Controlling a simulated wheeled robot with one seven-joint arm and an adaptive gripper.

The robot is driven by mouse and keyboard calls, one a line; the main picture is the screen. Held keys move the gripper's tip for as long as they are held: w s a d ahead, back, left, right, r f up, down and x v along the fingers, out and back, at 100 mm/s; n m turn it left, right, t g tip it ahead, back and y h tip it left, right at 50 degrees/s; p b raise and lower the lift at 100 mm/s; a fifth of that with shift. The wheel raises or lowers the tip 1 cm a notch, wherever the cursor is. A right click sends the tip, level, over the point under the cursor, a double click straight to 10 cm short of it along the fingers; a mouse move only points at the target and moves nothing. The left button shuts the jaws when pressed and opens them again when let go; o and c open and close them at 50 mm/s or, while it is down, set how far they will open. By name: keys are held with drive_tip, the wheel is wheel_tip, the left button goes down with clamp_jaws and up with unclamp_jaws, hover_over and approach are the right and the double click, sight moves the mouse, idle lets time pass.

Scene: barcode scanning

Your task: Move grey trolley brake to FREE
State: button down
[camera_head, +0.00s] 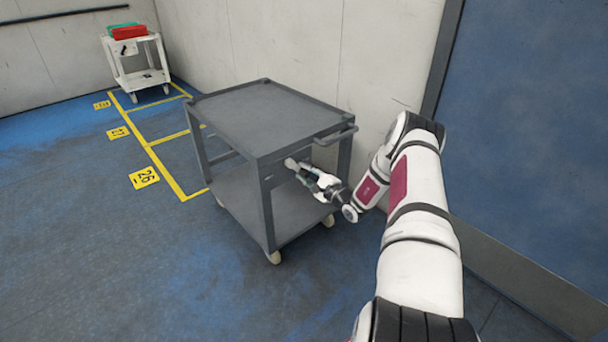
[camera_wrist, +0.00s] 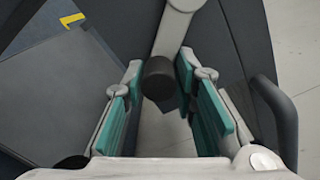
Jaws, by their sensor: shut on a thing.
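The grey trolley (camera_head: 270,118) stands by the wall, with a flat top, a lower shelf and pale castors. My gripper (camera_head: 297,168) is at the trolley's near end, just under the top. In the wrist view the brake lever (camera_wrist: 172,35) is a pale bar with a dark round knob (camera_wrist: 158,80) at its end. The knob sits between the teal finger pads of my gripper (camera_wrist: 158,70), which is shut on it. The lever's pale end (camera_head: 290,163) shows small at the fingertips in the head view. I cannot read any brake marking.
The trolley's push handle (camera_head: 336,135) juts out above my gripper; it also shows at the right in the wrist view (camera_wrist: 276,118). A white trolley (camera_head: 140,62) with red and green crates stands far left. Yellow-marked bays (camera_head: 165,165) line the floor. The floor at left is clear.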

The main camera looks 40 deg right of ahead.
drive_tip(key=shift+d+r, duration=0.1)
drive_tip(key=shift+r, duration=0.05)
drive_tip(key=c, duration=1.4)
unclamp_jaws()
drive_tip(key=s, duration=1.2)
drive_tip(key=shift+d, duration=0.2)
